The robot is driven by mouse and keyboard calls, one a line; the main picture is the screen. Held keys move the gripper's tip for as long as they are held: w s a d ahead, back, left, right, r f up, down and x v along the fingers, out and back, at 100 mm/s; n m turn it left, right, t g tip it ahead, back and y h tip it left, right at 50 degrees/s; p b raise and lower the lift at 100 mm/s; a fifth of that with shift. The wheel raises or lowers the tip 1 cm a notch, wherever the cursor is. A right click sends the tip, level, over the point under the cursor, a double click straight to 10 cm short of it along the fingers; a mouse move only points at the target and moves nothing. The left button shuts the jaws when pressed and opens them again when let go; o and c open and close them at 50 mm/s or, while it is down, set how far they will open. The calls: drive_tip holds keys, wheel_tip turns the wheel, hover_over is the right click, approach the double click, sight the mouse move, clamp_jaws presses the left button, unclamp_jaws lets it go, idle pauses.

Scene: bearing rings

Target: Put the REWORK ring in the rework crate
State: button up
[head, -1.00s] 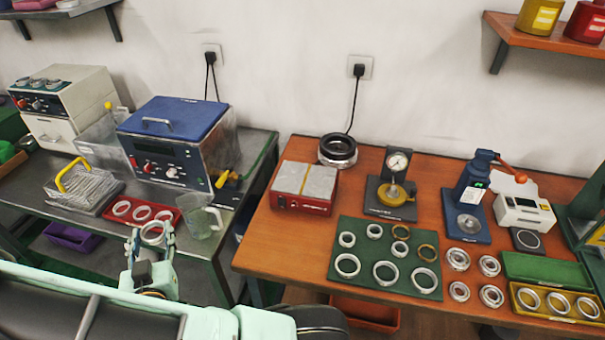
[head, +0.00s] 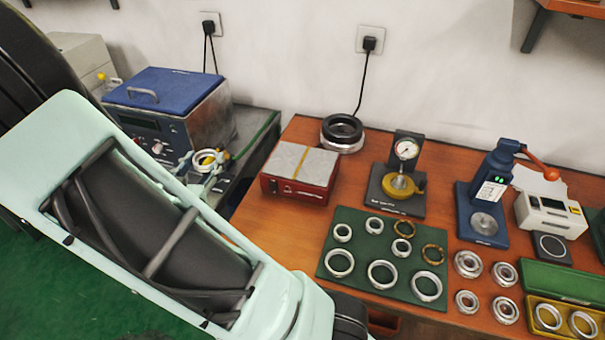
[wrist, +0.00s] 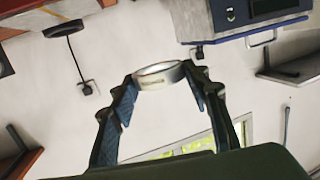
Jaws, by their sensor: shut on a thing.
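My gripper (head: 204,168) is shut on a silver metal ring (head: 197,157), held up in front of the blue machine's right side. In the wrist view the ring (wrist: 158,79) sits between both fingertips of my gripper (wrist: 160,84), tilted and clear of any surface. A small mark shows on its outer band, too small to read. An orange-red crate (head: 385,322) shows partly below the front edge of the orange table. I cannot tell whether it is the rework crate; no label shows.
A green mat (head: 352,222) with several rings lies on the orange table (head: 285,225). Green floor (head: 60,285) shows at lower left.

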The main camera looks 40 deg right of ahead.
drive_tip(key=s+d+f+m+g+h+b, duration=0.1)
drive_tip(key=s+d+m+g+h+b, duration=0.2)
drive_tip(key=d, duration=0.4)
drive_tip(key=s+d+f+m+g+b, duration=0.1)
drive_tip(key=s+d+m+g+b, duration=0.15)
drive_tip(key=s+d+b, duration=0.35)
drive_tip(key=b, duration=0.4)
hover_over(299, 165)
drive_tip(key=a, duration=0.1)
drive_tip(key=shift+g+h, duration=0.3)
drive_tip(key=shift+g, duration=0.15)
drive_tip(key=f, duration=0.8)
drive_tip(key=shift+s, duration=0.2)
drive_tip(key=shift+w+d+f, duration=0.1)
drive_tip(key=shift+d+f, duration=0.15)
drive_tip(key=shift+f, duration=0.1)
drive_tip(key=shift+w+d+f+b, duration=0.15)
drive_tip(key=shift+f+b, duration=0.25)
drive_tip(key=shift+f, duration=0.5)
drive_tip(key=shift+s+d+f+b, duration=0.1)
drive_tip(key=shift+f+b, duration=0.25)
drive_tip(key=shift+f, duration=0.5)
drive_tip(key=shift+f, duration=0.1)
drive_tip(key=shift+f, duration=0.15)
drive_tip(key=o, duration=1.2)
